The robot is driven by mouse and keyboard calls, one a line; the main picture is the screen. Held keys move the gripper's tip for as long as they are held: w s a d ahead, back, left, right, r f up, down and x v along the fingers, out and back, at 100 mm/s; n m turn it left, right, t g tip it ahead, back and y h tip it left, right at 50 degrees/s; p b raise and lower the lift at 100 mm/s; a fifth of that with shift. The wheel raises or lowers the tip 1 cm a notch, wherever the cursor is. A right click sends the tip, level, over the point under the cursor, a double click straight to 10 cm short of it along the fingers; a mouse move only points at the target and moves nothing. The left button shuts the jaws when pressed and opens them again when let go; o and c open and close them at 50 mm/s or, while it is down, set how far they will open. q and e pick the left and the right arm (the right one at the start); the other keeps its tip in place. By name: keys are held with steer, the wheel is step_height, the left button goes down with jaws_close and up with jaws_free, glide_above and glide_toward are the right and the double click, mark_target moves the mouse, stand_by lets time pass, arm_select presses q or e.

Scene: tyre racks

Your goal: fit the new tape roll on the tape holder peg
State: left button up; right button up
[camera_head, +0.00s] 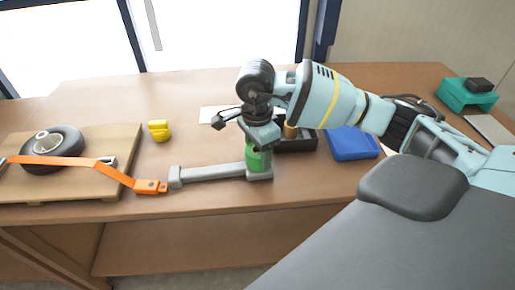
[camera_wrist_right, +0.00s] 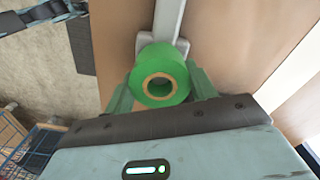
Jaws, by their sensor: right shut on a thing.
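The green tape roll (camera_head: 258,158) is at the right end of the grey tape holder (camera_head: 212,173), near the front of the bench. In the right wrist view the roll (camera_wrist_right: 160,76) shows its face and brown core, with a finger on each side. My right gripper (camera_wrist_right: 160,88) is shut on it; in the head view the gripper (camera_head: 260,143) reaches down over the roll. The holder's grey arm (camera_wrist_right: 169,18) runs away beyond the roll. The peg is hidden, so I cannot tell whether the roll is around it. My left gripper is not in view.
A wheel (camera_head: 52,148) lies on a wooden board (camera_head: 100,150) at left, under an orange strap (camera_head: 75,160). Yellow pieces (camera_head: 159,131) stand behind. A black tray (camera_head: 297,145), blue box (camera_head: 352,142) and teal object (camera_head: 466,95) are to the right.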

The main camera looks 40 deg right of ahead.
steer(key=shift+f, duration=0.1)
steer(key=o, duration=1.5)
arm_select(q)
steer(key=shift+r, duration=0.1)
arm_select(e)
steer(key=shift+r+p, duration=0.4)
steer(key=shift+r, duration=0.5)
step_height(320, 180, up, 4)
steer(key=shift+w+r+p, duration=0.1)
steer(key=shift+r+p, duration=0.1)
steer(key=shift+p, duration=0.8)
arm_select(q)
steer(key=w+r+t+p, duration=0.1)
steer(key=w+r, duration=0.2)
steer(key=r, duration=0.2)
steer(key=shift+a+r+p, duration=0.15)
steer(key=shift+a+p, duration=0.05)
steer(key=shift+p, duration=0.1)
arm_select(e)
steer(key=shift+a+r, duration=0.1)
steer(key=shift+r, duration=1.8)
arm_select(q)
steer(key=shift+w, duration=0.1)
